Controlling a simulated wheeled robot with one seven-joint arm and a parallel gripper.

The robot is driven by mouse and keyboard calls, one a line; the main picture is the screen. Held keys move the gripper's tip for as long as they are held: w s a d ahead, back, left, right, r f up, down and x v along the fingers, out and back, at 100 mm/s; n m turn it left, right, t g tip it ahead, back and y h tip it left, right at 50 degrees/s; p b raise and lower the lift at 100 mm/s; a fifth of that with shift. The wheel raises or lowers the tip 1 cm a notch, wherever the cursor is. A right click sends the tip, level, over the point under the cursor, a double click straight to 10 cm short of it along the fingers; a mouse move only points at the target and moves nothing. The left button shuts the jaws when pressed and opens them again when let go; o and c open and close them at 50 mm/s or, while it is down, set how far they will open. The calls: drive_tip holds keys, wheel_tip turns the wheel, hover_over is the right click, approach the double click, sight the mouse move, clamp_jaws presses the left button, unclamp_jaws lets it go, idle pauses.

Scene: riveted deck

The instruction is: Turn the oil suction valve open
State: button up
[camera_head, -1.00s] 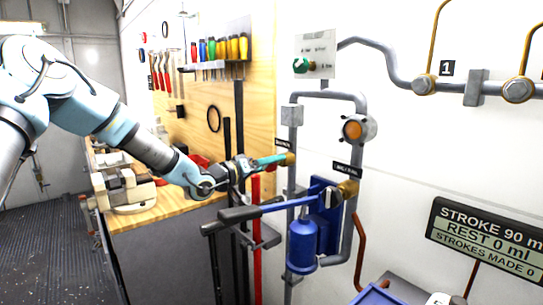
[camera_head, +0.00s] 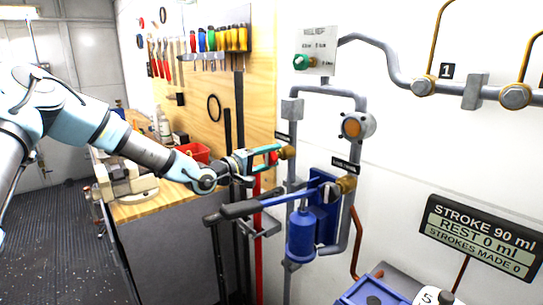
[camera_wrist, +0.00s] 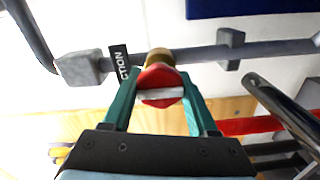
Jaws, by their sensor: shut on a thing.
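The suction valve is a brass fitting (camera_head: 288,152) on the left vertical pipe, with a red round knob (camera_head: 272,158) on its front. In the wrist view the red knob (camera_wrist: 158,77) has a pale bar across it, running from finger to finger, and the brass body (camera_wrist: 159,56) shows behind it. My gripper (camera_head: 268,157) is shut on the knob, with one teal finger on each side; the fingers also show in the wrist view (camera_wrist: 157,93). A dark label reading "CTION" (camera_wrist: 120,62) is beside the valve.
Below my gripper, a pump lever (camera_head: 255,206) sticks out left from a blue hand pump (camera_head: 302,235). Another brass valve (camera_head: 345,185) is to the right. A display (camera_head: 480,238) reads REST 0 ml. A workbench with a vise (camera_head: 125,180) stands at left.

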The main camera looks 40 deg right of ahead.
idle(0.5)
drive_tip(key=o, duration=1.4)
drive_tip(key=shift+a, duration=0.1)
drive_tip(key=shift+a+f, duration=0.1)
drive_tip(key=shift+a, duration=0.25)
drive_tip(key=a+b, duration=0.1)
drive_tip(key=a, duration=0.2)
drive_tip(key=a+b, duration=0.1)
drive_tip(key=a, duration=0.2)
drive_tip(key=a+b, duration=0.1)
drive_tip(key=a, duration=0.3)
drive_tip(key=shift+w, duration=0.3)
